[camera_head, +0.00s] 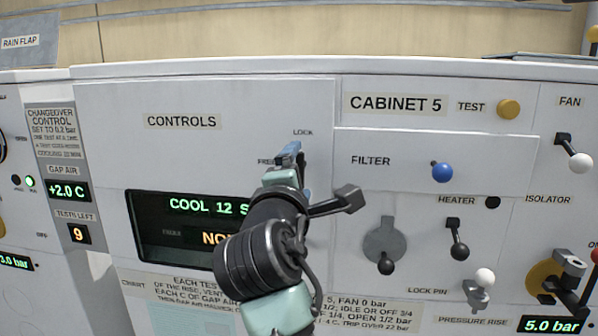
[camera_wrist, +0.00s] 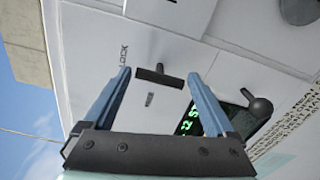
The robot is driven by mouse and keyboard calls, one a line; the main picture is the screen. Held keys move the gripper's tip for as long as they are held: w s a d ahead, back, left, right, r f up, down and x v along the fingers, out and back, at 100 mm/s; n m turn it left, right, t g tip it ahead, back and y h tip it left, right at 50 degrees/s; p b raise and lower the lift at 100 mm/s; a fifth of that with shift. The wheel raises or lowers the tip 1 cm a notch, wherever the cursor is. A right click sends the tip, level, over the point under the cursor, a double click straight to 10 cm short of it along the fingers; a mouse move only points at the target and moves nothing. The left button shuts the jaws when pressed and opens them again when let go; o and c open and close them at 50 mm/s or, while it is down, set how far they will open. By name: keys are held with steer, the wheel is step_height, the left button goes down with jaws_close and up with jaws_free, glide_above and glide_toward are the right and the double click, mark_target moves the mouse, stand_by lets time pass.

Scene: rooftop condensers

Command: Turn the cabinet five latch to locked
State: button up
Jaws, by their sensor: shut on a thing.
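Cabinet five carries the label CABINET 5 (camera_head: 395,103) at the upper right in the head view. Its latch shows in the wrist view as a dark T-shaped handle (camera_wrist: 160,76) on the white panel, beside the LOCK label (camera_wrist: 123,57) and the FREE label (camera_wrist: 150,99). My gripper (camera_head: 295,155) is at the latch, just below the LOCK label (camera_head: 303,132), and hides the handle in the head view. The handle's exact angle is hard to tell.
A dark lever (camera_wrist: 258,105) sits near the green display in the wrist view. To the right of my arm are a blue filter knob (camera_head: 442,172), heater lever (camera_head: 458,240), fan lever (camera_head: 575,155) and yellow test button (camera_head: 509,107). The controls panel (camera_head: 180,95) is clear above the display.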

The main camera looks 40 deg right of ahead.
stand_by(0.5)
steer(key=o, duration=1)
steer(key=shift+o, duration=0.2)
steer(key=shift+a, duration=0.1)
steer(key=b+v, duration=0.5)
steer(key=v, duration=0.8)
steer(key=shift+w, duration=0.1)
